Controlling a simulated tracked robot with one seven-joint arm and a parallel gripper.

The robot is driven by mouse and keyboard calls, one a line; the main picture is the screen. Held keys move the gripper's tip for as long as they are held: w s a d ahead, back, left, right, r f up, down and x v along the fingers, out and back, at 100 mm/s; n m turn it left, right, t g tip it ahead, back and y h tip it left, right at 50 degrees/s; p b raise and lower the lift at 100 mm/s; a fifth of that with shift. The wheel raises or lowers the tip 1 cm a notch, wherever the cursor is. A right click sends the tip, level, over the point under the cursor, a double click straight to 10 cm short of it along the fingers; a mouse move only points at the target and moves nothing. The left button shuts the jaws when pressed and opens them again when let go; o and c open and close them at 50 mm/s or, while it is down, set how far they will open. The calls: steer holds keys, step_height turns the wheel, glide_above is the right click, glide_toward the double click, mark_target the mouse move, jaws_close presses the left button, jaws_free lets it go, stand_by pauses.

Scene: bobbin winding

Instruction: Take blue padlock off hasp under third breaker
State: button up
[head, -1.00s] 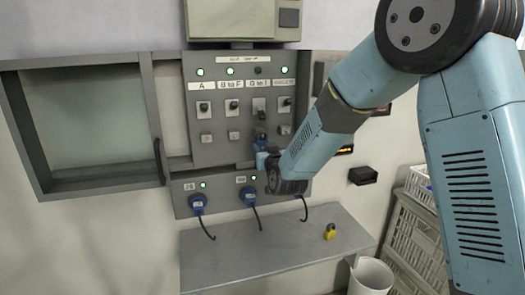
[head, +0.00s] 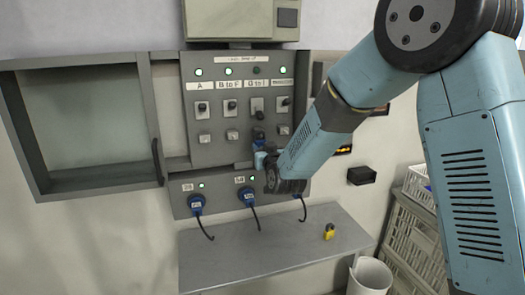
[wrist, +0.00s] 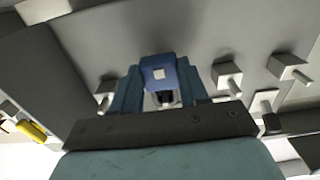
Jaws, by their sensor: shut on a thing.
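The blue padlock (head: 258,133) is under the third breaker (head: 256,104), labelled G to I, on the grey panel. In the wrist view the padlock (wrist: 158,70) shows as a blue body with a pale square label, between my two fingers. My gripper (head: 264,157) comes from the lower right in the head view and is shut on the padlock; its fingers (wrist: 158,84) flank the body in the wrist view. Part of a shackle shows below the body there. The hasp is hidden, so I cannot tell whether the shackle is still through it.
Other breakers with grey hasps (head: 204,138) sit on both sides. Blue plugs (head: 197,204) with black cables hang below. A yellow padlock (head: 329,232) lies on the grey shelf (head: 265,255), which is mostly clear. A white bin (head: 370,277) and crates (head: 412,225) stand at right.

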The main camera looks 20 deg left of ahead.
steer(key=shift+r, duration=0.45)
stand_by(0.3)
steer(key=shift+v, duration=2.95)
steer(key=shift+f, duration=0.1)
